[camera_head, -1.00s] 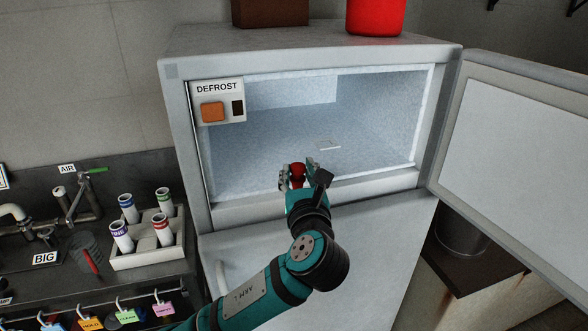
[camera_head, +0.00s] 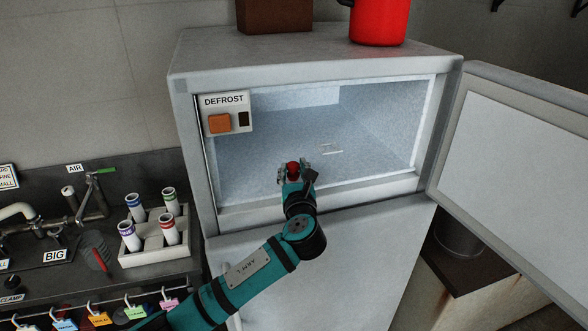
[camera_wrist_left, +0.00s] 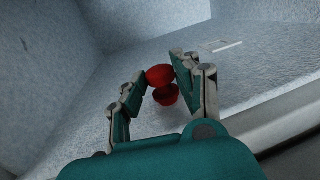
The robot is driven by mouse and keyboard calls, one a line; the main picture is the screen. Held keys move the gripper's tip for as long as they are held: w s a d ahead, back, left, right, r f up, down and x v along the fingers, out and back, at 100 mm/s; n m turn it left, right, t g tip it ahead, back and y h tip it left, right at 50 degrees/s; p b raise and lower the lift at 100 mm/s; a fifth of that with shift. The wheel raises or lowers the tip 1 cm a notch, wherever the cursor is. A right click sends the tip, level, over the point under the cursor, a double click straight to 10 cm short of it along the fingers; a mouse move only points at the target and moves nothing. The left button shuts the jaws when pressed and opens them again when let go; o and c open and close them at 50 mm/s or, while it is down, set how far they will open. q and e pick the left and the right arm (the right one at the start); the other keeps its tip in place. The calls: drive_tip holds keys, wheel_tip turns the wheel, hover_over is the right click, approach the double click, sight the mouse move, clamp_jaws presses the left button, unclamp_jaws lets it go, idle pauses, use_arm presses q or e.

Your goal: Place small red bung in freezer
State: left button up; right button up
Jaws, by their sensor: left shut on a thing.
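The small red bung (camera_head: 293,168) is held between the fingers of my left gripper (camera_head: 295,172), which is shut on it. In the left wrist view the bung (camera_wrist_left: 161,84) shows as two red rounded parts between the fingertips, with the frosted floor beyond it. The freezer (camera_head: 330,125) is open, its door (camera_head: 520,160) swung out to the right. My left gripper reaches in at the front opening, low and near the middle; I cannot tell whether the bung touches the floor. My right gripper is not in view.
A DEFROST panel (camera_head: 227,112) covers the opening's upper left corner. A small flat pale piece (camera_head: 331,149) lies on the freezer floor. A rack of tubes (camera_head: 155,235) stands left. A red pot (camera_head: 378,20) and brown box (camera_head: 275,15) sit on top. The freezer's interior is otherwise clear.

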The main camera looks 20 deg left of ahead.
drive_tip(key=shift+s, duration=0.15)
use_arm(q)
drive_tip(key=o, duration=0.5)
drive_tip(key=shift+f, duration=0.15)
drive_tip(key=o, duration=0.4)
drive_tip(key=shift+o, duration=0.2)
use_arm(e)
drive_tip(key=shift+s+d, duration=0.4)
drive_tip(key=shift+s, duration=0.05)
use_arm(q)
drive_tip(key=shift+d+r, duration=0.1)
drive_tip(key=shift+r, duration=0.1)
drive_tip(key=b+v, duration=0.2)
drive_tip(key=v, duration=0.8)
drive_tip(key=shift+s+d+b, duration=0.15)
drive_tip(key=shift+s+b, duration=0.2)
drive_tip(key=shift+s+d, duration=0.2)
drive_tip(key=shift+s, duration=0.4)
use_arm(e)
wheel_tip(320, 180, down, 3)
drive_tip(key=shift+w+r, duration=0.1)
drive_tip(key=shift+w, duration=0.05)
